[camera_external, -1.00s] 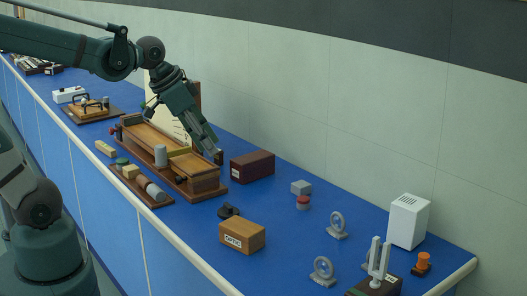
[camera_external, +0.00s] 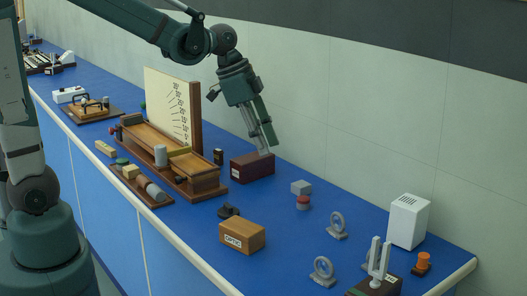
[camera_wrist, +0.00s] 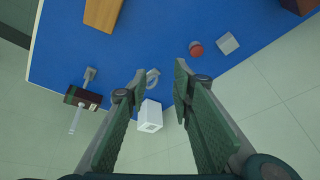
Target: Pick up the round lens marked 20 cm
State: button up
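Two round lenses in grey ring holders stand on the blue bench at right in the external view: one farther back (camera_external: 336,225) and one nearer the front edge (camera_external: 322,272). I cannot read a 20 cm mark on either. My gripper (camera_external: 263,152) is in the air above the dark red box, left of both lenses and apart from them. In the wrist view my gripper (camera_wrist: 160,77) is open, its green fingers spread with nothing held. A grey ring holder (camera_wrist: 152,76) shows in the gap between the fingertips, farther off on the bench.
A white vented box (camera_external: 408,221), a tuning fork (camera_external: 378,262) and an orange knob (camera_external: 423,262) stand at right. A grey cube (camera_external: 301,187) and red button (camera_external: 303,202) lie between the dark red box (camera_external: 252,166) and the lenses. A wooden OPTIC box (camera_external: 242,235) is at front.

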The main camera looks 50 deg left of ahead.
jog(key=w+d+f+m+g+h+p, duration=0.1)
jog(key=w+d+f+m+g+p, duration=0.15)
jog(key=w+d+f+m, duration=0.45)
jog(key=m+p, duration=0.2)
jog(key=p, duration=0.1)
send_near(338, 213)
jog(key=f, duration=0.2)
jog(key=shift+w+f+g+h, duration=0.5)
jog(key=shift+f+g, duration=0.05)
jog(key=shift+f, duration=0.05)
jog(key=shift+x, duration=1.3)
jog(key=shift+x, duration=2.6)
